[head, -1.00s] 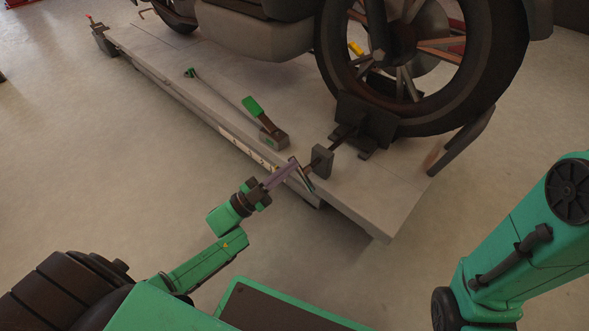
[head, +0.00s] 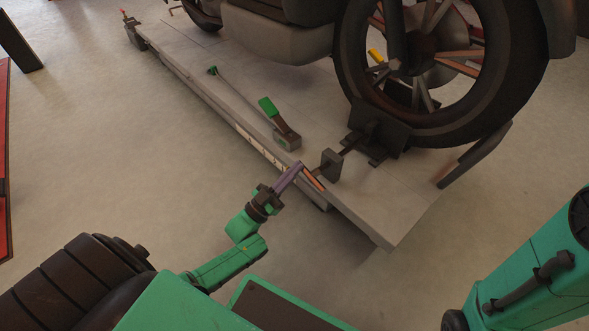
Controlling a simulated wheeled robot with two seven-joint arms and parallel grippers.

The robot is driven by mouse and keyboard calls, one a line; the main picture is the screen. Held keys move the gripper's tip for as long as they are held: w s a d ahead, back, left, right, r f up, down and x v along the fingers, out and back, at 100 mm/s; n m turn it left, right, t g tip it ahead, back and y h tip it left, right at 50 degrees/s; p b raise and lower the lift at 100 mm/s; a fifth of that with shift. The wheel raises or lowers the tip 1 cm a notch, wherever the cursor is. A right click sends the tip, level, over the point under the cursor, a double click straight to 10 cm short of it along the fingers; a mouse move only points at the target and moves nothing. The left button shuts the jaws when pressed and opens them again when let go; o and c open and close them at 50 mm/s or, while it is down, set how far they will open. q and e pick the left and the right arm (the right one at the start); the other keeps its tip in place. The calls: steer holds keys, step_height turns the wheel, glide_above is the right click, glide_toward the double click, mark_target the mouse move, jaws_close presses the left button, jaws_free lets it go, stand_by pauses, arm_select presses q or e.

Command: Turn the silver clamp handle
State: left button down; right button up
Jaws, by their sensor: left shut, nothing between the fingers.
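The clamp handle (head: 314,180) is a short slanted bar at the near edge of the grey lift platform (head: 375,215). It shows dark with an orange-brown tint here. It sits just left of the clamp's dark block (head: 331,165), whose rod runs to the dark wheel clamp (head: 377,128) at the motorcycle's wheel. My left gripper (head: 297,167) is shut and empty, its fingertips at the handle's upper end. I cannot tell whether they touch it. The fingers overlap the handle's upper end in the picture. My right gripper is out of view.
A green-handled lever (head: 268,107) stands on a small block on the platform, left of the clamp. The motorcycle wheel (head: 440,70) rises behind the clamp. Open floor (head: 110,160) lies to the left, with a red-edged object (head: 4,170) at the far left.

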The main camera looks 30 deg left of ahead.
arm_select(q)
steer(key=shift+f+n+y, duration=0.25)
steer(key=shift+n+y, duration=0.35)
steer(key=shift+n, duration=0.4)
steer(key=shift+r+p, duration=0.15)
steer(key=shift+p, duration=0.15)
